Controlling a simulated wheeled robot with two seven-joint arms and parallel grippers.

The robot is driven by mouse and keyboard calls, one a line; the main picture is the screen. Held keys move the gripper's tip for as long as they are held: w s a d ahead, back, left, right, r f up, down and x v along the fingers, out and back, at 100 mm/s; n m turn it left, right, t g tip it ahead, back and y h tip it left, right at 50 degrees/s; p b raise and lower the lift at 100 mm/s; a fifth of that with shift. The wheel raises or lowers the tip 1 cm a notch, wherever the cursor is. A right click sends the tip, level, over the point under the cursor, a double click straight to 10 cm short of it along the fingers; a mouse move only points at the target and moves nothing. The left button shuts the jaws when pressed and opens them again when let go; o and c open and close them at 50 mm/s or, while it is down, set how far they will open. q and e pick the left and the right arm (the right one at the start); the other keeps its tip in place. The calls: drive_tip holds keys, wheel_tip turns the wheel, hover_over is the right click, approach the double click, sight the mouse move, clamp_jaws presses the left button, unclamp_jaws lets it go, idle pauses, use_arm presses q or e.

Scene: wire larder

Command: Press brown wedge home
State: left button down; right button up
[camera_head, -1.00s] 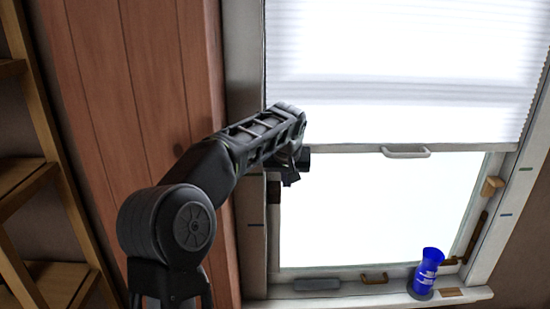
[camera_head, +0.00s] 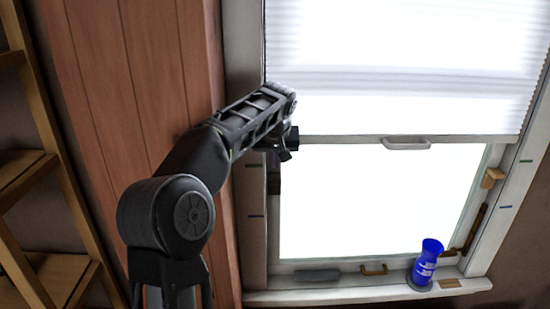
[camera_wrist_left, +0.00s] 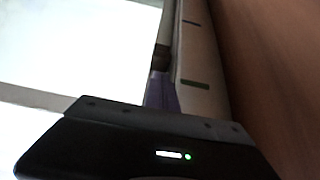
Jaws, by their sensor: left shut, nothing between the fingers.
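A light brown wedge-like block (camera_head: 493,178) sits against the right window jamb in the head view. My left gripper (camera_head: 284,152) is at the left jamb, just below the blind's lower edge, far from that block. It is shut and empty; its fingertips are hard to make out. In the left wrist view a purplish piece (camera_wrist_left: 159,92) lies along the jamb beside the dark gripper body (camera_wrist_left: 150,140). I cannot tell whether they touch. A dark strip (camera_head: 274,178) shows below the gripper in the head view. My right gripper is not in view.
The blind (camera_head: 400,90) with its pale handle (camera_head: 406,143) covers the upper window. A blue bottle (camera_head: 427,262), a grey item (camera_head: 317,275) and a brown sash handle (camera_head: 374,269) are along the bottom. Wooden shelves (camera_head: 45,170) stand at left.

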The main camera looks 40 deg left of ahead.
use_arm(q)
drive_tip(key=x, duration=0.3)
drive_tip(key=shift+f, duration=0.1)
drive_tip(key=shift+f+b, duration=0.2)
drive_tip(key=shift+b, duration=0.2)
drive_tip(key=shift+s+f+b, duration=0.1)
drive_tip(key=shift+f+b, duration=2.05)
drive_tip(key=shift+f, duration=0.6)
wheel_tip(320, 180, up, 7)
drive_tip(key=p, duration=0.6)
hover_over(275, 184)
drive_tip(key=s, duration=0.1)
drive_tip(key=shift+s+d+r, duration=0.15)
drive_tip(key=shift+d+r, duration=0.05)
drive_tip(key=shift+d, duration=0.25)
drive_tip(key=shift+f, duration=0.1)
